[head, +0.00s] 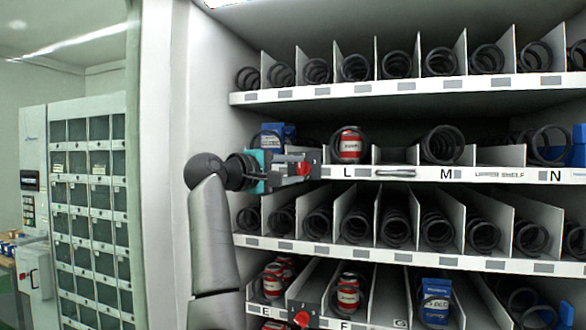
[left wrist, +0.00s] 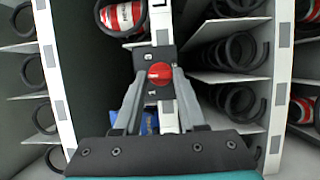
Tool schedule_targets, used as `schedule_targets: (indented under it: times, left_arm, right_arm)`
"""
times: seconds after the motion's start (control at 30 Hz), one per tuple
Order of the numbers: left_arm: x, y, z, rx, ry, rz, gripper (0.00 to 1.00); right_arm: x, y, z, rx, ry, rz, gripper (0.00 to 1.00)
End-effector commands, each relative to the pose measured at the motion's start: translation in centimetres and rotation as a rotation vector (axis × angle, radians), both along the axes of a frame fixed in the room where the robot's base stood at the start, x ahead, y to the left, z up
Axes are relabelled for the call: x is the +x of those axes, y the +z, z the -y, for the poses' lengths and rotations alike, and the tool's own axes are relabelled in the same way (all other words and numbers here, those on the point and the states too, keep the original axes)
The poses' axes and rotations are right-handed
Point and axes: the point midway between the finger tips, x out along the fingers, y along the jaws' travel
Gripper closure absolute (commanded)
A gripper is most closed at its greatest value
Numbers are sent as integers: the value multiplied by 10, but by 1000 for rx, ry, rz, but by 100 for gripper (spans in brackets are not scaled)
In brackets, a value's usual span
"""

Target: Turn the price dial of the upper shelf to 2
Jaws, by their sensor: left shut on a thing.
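The upper shelf's price dial (head: 303,168) is a red round knob on a black plate at the left part of the shelf marked "UPPER SHELF" in the head view. It also shows in the left wrist view (left wrist: 160,74). A white mark like a 1 shows on the plate below the knob there; I cannot tell the exact dial setting. My left gripper (head: 290,172) comes in from the left, and its two grey fingers are shut on the knob, one on each side. My right gripper is not in view.
A second red dial (head: 302,318) sits on the lower shelf edge. Black spiral coils and white dividers fill the shelves. A red can (head: 350,144) stands in slot L, right of the dial. A blue box (head: 278,134) is behind my gripper. The grey cabinet wall (head: 215,130) is close to my left arm.

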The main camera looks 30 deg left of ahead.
Motion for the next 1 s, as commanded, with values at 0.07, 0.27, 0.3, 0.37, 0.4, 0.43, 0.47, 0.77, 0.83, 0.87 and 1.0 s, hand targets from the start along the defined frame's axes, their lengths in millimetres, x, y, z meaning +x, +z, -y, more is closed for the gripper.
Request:
schedule_targets:
  times: [0.07,0.27,0.3,0.37,0.4,0.43,0.47,0.77,0.83,0.87,1.0]
  left_arm:
    - [0,-1,0,2,0,-2,100]
    - [0,-1,0,1,1,-2,100]
    - [0,-1,0,1,1,-2,100]
    - [0,-1,0,1,1,-2,53]
    - [0,-1,0,1,1,-2,48]
    - [0,-1,0,1,1,-2,45]
    - [0,-1,0,1,0,-1,42]
    - [0,0,0,0,0,0,30]
    - [-1,0,0,0,0,0,30]
    - [-2,0,0,0,1,1,30]
    - [-13,-1,-3,2,2,2,30]
  right_arm:
    - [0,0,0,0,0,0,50]
    - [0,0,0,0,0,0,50]
    - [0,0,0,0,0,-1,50]
    - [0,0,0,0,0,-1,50]
    - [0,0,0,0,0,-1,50]
    - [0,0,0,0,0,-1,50]
    - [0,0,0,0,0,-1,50]
    - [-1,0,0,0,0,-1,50]
    - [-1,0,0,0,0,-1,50]
    - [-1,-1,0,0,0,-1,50]
    - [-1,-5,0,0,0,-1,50]
